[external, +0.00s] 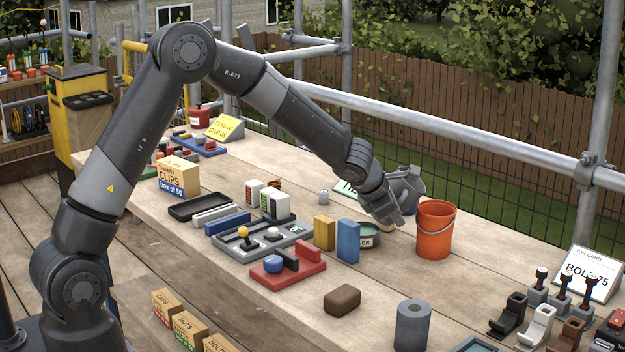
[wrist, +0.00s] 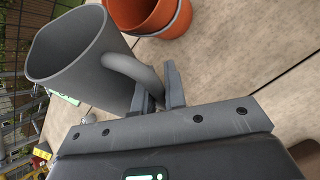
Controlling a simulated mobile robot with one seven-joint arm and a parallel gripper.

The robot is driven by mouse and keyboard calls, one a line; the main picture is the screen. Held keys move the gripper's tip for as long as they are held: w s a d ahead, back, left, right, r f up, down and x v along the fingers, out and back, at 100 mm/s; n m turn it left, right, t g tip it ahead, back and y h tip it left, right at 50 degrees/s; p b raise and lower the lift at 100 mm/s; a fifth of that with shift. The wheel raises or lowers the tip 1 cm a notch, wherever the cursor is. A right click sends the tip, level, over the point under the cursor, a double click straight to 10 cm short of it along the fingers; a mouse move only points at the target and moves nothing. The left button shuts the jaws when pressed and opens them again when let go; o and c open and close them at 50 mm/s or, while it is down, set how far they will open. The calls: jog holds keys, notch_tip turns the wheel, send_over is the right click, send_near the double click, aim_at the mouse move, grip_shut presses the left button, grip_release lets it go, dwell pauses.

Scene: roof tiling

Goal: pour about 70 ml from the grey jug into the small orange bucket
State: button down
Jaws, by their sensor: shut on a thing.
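The grey jug (wrist: 75,60) fills the upper left of the wrist view, its wide mouth facing left and its handle towards my fingers. My gripper (wrist: 162,88) is shut on the jug's handle. In the external view the jug (external: 407,183) is partly hidden by my gripper (external: 388,205) and is held above the bench, just left of the orange bucket. The small orange bucket (external: 435,232) stands upright on the bench with a wire handle; it also shows at the top of the wrist view (wrist: 140,12). No stream of liquid shows, and the contents of both are hidden.
A dark green tub (external: 368,238) and blue (external: 348,241) and yellow (external: 324,233) blocks stand left of the bucket. A job card (external: 588,275) and small levers stand right. Bench around the bucket's right is clear.

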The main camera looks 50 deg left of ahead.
aim_at(402, 196)
jog(key=shift+s+a+r+m+g+y+p, duration=0.1)
jog(key=shift+r+m+g+y+p, duration=0.35)
jog(key=shift+g+y, duration=0.35)
jog(key=shift+a+r+m+g+y+p, duration=0.1)
jog(key=shift+r+m+g+y+p, duration=0.3)
jog(key=shift+y, duration=0.6)
jog(key=shift+r+g+y+p, duration=0.5)
jog(key=shift+y+p, duration=0.3)
jog(key=shift+p, duration=0.2)
jog(key=shift+d+p, duration=0.1)
jog(key=shift+p, duration=0.5)
jog(key=shift+w+d+r+m+y+p, duration=0.3)
jog(key=shift+d+r+y+p, duration=0.1)
jog(key=shift+p, duration=0.15)
jog(key=shift+p, duration=0.35)
jog(key=shift+w+d+r+g+y, duration=0.1)
jog(key=shift+d+r+g+y, duration=0.05)
jog(key=shift+g+y, duration=0.2)
